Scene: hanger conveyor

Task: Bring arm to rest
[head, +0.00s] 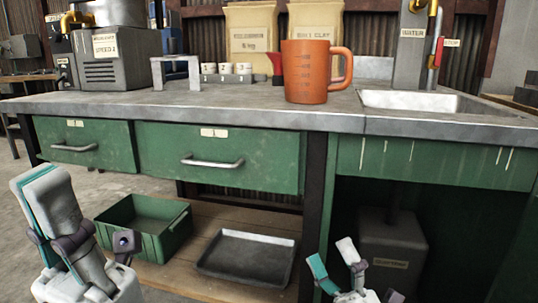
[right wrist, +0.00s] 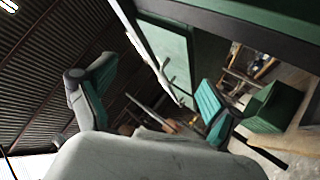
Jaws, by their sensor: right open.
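My left gripper (head: 50,205) shows at the lower left of the head view, in front of the bench, pointing up. One finger with a teal pad is clear; I cannot tell how far apart its fingers are, and nothing shows in it. My right gripper (head: 340,262) is low in the head view, in front of the open bay under the sink. In the right wrist view my right gripper (right wrist: 152,98) has its two teal-padded fingers wide apart with nothing between them. Both grippers are below the benchtop.
The green bench (head: 240,110) has two closed drawers. An orange measuring jug (head: 308,72) stands on top, left of the sink (head: 420,102). A green bin (head: 150,230) and a dark tray (head: 248,258) rest on the lower shelf. A grey box (head: 392,250) stands under the sink.

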